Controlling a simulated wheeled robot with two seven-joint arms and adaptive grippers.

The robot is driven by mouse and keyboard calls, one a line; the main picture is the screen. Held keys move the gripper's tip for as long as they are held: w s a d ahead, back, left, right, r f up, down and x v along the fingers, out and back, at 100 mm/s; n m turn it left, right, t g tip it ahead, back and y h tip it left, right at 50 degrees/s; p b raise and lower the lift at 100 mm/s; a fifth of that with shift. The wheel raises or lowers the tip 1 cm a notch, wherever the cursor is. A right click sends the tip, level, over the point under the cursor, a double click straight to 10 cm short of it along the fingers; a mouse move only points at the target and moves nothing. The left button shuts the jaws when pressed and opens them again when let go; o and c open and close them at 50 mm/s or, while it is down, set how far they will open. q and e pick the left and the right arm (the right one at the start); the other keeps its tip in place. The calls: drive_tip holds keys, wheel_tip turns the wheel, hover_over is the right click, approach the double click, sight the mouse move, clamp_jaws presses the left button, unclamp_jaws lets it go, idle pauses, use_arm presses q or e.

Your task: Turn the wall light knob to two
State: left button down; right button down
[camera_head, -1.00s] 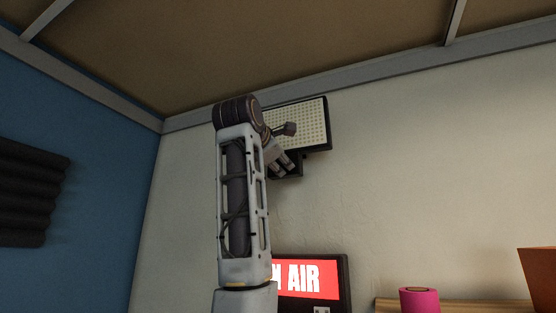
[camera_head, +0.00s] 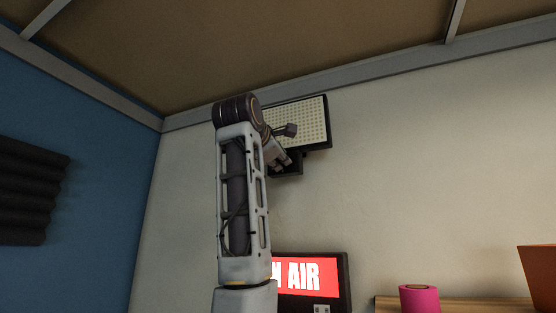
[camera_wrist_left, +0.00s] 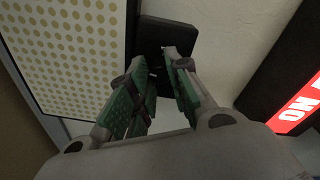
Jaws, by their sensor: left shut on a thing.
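The wall light (camera_head: 308,122) is a panel of many small dots in a dark frame, high on the pale wall. Its dark lower box (camera_head: 291,168) sits just below the panel. My left gripper (camera_head: 283,163) is up at this box. In the left wrist view the gripper's green-padded fingers (camera_wrist_left: 160,72) reach to the black box (camera_wrist_left: 183,36) beside the light panel (camera_wrist_left: 70,50). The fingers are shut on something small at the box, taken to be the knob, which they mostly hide. No knob markings can be read. My right gripper is not in view.
A red lit ON AIR sign (camera_head: 305,277) hangs below the light and shows at the right in the wrist view. A shelf (camera_head: 470,304) at the lower right holds a pink roll (camera_head: 419,298). The wall right of the light is clear.

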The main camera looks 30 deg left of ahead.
use_arm(q)
drive_tip(key=m+b, duration=0.1)
drive_tip(key=m, duration=0.4)
drive_tip(key=shift+f, duration=0.2)
drive_tip(key=m, duration=0.2)
drive_tip(key=m+b, duration=0.1)
drive_tip(key=m, duration=0.2)
drive_tip(key=shift+w+t+h, duration=0.1)
drive_tip(key=shift+t+h, duration=0.2)
drive_tip(key=m, duration=0.5)
drive_tip(key=shift+f+h+b, duration=0.1)
drive_tip(key=shift+h+b, duration=0.2)
drive_tip(key=shift+b, duration=0.05)
drive_tip(key=m, duration=0.4)
drive_tip(key=shift+a, duration=0.1)
drive_tip(key=m+h, duration=0.1)
drive_tip(key=m, duration=0.3)
drive_tip(key=shift+m, duration=0.4)
drive_tip(key=m, duration=0.4)
drive_tip(key=shift+a+m+p, duration=0.1)
drive_tip(key=shift+m+p, duration=0.2)
drive_tip(key=m+p, duration=0.1)
drive_tip(key=m, duration=0.4)
drive_tip(key=shift+h+p, duration=0.3)
drive_tip(key=shift+h, duration=0.1)
drive_tip(key=shift+m+p, duration=0.4)
drive_tip(key=shift+m, duration=1.4)
